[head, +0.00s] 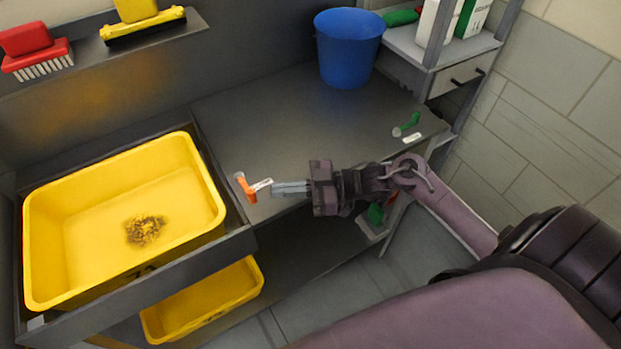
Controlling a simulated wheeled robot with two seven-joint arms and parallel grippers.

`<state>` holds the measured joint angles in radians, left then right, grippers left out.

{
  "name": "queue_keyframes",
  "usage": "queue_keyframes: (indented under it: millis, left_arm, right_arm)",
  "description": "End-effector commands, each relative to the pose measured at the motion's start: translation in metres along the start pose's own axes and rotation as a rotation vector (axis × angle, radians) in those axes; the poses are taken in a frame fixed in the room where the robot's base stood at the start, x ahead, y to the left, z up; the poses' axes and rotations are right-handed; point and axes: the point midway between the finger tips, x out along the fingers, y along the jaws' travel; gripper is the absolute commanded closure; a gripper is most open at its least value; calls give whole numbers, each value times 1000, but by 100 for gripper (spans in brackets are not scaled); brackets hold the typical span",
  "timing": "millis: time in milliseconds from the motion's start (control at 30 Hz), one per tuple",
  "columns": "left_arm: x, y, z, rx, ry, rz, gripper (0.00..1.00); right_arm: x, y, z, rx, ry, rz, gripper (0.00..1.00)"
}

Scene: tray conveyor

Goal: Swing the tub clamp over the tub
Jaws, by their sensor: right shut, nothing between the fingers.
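The yellow tub (50,232) sits in a dark recess at the left, with a dark stain on its floor. The orange clamp lever (244,186), with a white label beside it, stands on the grey counter just right of the tub's recess. It is beside the tub, not over it. My right gripper (274,188) is shut and empty. Its fingertips point left, close to the label and the orange lever; I cannot tell whether they touch. My left gripper is not in view.
A green lever (407,124) with a label is at the counter's right end. A blue bucket (348,48) stands at the back. A second yellow tub (205,302) is below. A shelf holds a red brush (35,52). The middle of the counter (290,120) is clear.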

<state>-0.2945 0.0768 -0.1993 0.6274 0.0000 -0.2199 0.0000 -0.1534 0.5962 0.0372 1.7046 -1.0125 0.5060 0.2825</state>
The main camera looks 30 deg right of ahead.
Motion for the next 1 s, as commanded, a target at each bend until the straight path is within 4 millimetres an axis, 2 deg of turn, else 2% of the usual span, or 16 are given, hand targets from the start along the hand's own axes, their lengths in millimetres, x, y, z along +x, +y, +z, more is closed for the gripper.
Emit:
queue_keyframes:
  millis: [100, 233, 733, 1000]
  left_arm:
    - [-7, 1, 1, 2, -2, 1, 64]
    - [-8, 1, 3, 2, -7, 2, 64]
    - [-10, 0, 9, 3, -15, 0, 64]
    - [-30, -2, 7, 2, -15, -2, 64]
  right_arm:
    - [17, 0, -3, 0, 2, 0, 100]
    - [26, 0, -1, 1, 0, 0, 100]
    - [29, -1, 0, 0, -1, 7, 100]
    - [35, -9, -4, 8, 0, 94, 100]
